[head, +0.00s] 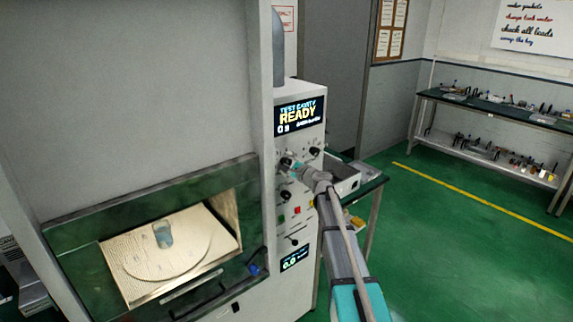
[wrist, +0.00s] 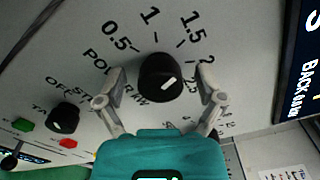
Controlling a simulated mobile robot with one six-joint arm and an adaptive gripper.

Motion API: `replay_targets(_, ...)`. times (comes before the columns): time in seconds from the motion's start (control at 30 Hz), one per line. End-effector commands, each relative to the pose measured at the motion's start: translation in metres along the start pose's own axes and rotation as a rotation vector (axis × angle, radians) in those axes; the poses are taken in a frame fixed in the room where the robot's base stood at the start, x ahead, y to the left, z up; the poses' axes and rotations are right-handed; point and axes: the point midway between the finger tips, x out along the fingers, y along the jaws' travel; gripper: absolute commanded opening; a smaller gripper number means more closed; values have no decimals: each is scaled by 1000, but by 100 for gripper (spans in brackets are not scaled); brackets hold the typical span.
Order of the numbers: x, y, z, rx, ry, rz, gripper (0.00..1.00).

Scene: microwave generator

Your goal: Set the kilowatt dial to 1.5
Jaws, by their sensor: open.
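The black kilowatt dial (wrist: 158,70) is a round knob on the light grey panel in the wrist view. Its white mark is on the lower right part of the knob and slants up to the right, below the 1.5 label (wrist: 191,34). Labels 0.5, 1 and 1.5 arc around it; the label at the right is partly hidden by a finger. My gripper (wrist: 160,79) is open, one finger on each side of the dial, with gaps between fingers and knob. In the head view my gripper (head: 291,166) is at the panel and hides most of the dial.
Another black knob (wrist: 64,117), marked OFF, and green and red buttons (wrist: 68,143) lie left of the dial. A display reading READY (head: 299,115) is above. The open chamber (head: 225,215) with a glass beaker (head: 163,235) is left; a side table (head: 374,182) stands behind my arm.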

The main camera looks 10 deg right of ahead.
Motion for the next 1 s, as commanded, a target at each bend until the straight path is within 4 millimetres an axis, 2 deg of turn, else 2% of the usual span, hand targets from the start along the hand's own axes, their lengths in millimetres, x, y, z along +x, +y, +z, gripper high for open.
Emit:
replay_targets(0.27, -2, 0, 0, 0, 0, 0, 88)
replay_targets(0.47, -16, 0, 0, 0, 1, -1, 88)
replay_targets(1.0, -96, 0, 1, 0, 2, -1, 88)
